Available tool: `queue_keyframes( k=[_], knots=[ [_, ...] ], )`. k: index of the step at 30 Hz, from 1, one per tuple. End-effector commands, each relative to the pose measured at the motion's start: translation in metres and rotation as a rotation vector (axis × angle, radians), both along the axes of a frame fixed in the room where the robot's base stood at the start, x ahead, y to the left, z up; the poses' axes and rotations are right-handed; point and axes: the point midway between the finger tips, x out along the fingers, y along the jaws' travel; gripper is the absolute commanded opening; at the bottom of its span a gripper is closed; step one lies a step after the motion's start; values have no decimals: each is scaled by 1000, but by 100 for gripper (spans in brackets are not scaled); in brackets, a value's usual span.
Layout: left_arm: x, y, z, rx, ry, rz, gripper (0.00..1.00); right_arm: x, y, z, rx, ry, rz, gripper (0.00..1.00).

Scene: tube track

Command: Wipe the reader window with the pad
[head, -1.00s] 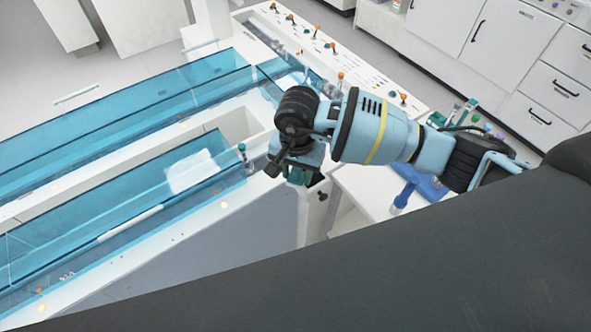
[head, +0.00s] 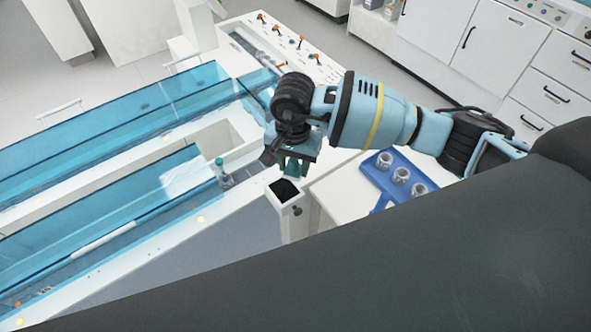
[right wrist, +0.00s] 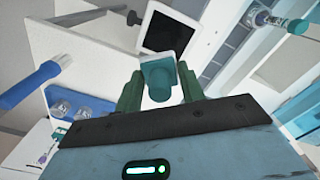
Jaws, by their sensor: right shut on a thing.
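The reader window (head: 284,190) is a black square in the white top of a post at the near end of the track. It also shows in the right wrist view as a dark panel in a white frame (right wrist: 168,33). My right gripper (head: 293,166) is just behind and above the window in the head view, pointing down. In the right wrist view its green fingers are shut on the pad (right wrist: 158,70), a pale flat block with a teal round grip. The pad appears apart from the window; the exact gap cannot be told. My left gripper is not in view.
Blue-walled tube tracks (head: 100,215) run along the left. A teal-capped tube (head: 222,172) stands close left of my gripper. A blue rack (head: 378,168) with several metallic cups lies at the right on a white surface. A panel with orange-topped levers (head: 290,48) is behind.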

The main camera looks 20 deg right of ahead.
Motion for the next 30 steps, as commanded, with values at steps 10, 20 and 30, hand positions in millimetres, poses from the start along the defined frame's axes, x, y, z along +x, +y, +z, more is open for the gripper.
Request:
queue_keyframes(
  k=[10, 20, 30],
  knots=[
    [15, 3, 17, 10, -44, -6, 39, -4, 0, 36, -1, -7, -13, 14],
    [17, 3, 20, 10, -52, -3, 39, -7, 0, 40, -1, 1, -16, 14],
    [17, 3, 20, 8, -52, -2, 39, -7, 1, 40, 0, 0, -16, 14]
  ],
)
